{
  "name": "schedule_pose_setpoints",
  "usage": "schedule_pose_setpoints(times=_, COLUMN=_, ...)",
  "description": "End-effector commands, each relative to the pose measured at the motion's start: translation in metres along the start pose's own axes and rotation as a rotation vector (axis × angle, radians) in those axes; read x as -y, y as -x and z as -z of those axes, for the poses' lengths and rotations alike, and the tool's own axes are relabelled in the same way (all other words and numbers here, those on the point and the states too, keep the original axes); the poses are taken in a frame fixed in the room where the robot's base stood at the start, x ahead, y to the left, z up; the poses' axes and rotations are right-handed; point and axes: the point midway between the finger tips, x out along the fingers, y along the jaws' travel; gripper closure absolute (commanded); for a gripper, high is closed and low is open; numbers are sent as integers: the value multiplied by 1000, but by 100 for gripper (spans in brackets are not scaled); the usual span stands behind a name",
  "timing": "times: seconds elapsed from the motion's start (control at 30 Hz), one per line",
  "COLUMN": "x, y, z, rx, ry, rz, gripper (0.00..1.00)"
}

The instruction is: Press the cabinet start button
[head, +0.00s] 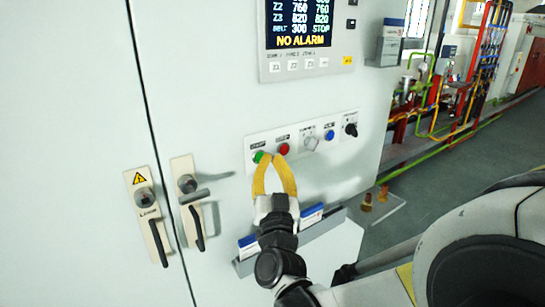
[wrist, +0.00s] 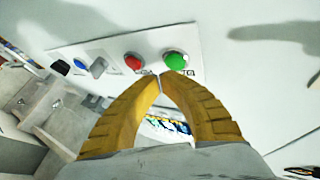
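The green start button (head: 258,157) sits at the left end of a white button panel (head: 250,140) on the pale cabinet front. It also shows in the wrist view (wrist: 176,61), just beyond and a little right of my fingertips. My gripper (head: 272,156) has yellow fingers, and the tips meet in the wrist view (wrist: 160,75) with nothing between them. The tips are close to the green button, slightly to its right in the head view. I cannot tell whether they touch it.
A red button (head: 283,149) is right beside the green one. A white switch (head: 310,143), a blue button (head: 329,135) and a black knob (head: 351,129) follow to the right. A display (head: 299,24) reading "NO ALARM" is above. Cabinet handles (head: 193,207) stick out at left. A document holder (head: 320,228) is below.

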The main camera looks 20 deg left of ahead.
Motion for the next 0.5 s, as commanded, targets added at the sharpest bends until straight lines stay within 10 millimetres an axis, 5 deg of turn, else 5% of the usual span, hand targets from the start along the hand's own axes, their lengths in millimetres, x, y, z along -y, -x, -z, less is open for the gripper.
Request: schedule_pose_setpoints(times=0.5, x=4, y=-7, z=-4, rx=0, ry=0, rz=0, gripper=100)
